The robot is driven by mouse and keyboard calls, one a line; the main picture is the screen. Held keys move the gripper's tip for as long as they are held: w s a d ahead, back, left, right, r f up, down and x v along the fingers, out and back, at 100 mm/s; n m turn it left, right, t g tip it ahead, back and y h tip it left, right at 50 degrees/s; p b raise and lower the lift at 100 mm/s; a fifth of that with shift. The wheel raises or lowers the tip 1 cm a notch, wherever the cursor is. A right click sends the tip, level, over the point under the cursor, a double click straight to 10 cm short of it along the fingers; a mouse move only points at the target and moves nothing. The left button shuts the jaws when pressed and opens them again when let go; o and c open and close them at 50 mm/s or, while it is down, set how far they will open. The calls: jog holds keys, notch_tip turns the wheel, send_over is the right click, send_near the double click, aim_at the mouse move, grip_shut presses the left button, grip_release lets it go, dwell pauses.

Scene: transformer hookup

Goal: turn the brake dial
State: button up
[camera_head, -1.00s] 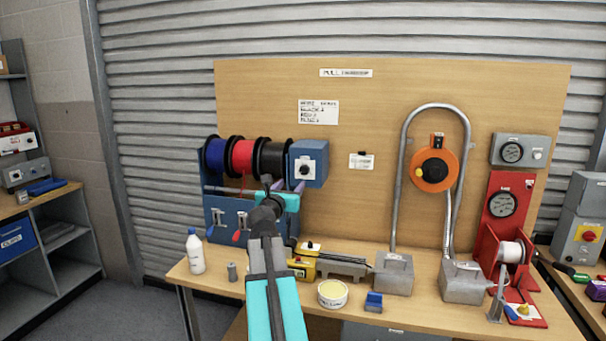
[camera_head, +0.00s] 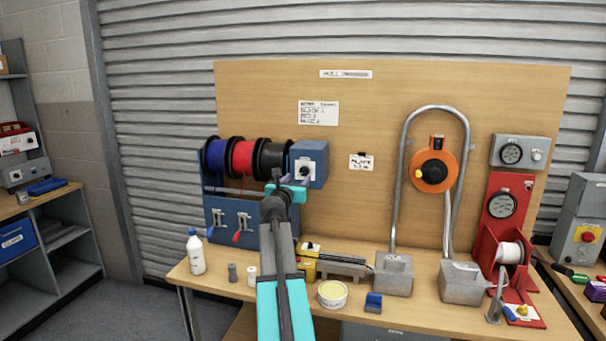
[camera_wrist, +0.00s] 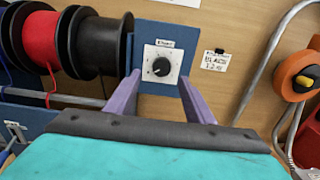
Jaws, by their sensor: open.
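The brake dial (camera_wrist: 161,67) is a round black knob on a white plate with a label above it, on the front of a blue box (camera_head: 319,160). In the wrist view the box fills the top middle, and the dial sits between my two fingers. My gripper (camera_wrist: 158,90) is open, with purple fingers on either side of the dial and nothing between them. In the head view my gripper (camera_head: 291,188) is in front of the box, just below and left of the dial (camera_head: 305,171). I cannot tell whether the fingers touch the plate.
Blue, red and black wire spools (camera_head: 240,157) stand left of the box. A grey conduit loop (camera_head: 400,180) and an orange reel (camera_head: 433,170) are to the right. A white bottle (camera_head: 195,252) and an open tub (camera_head: 332,294) stand on the bench below.

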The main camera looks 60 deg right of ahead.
aim_at(303, 172)
jog(key=shift+p+x, duration=0.45)
jog(key=shift+x, duration=2.6)
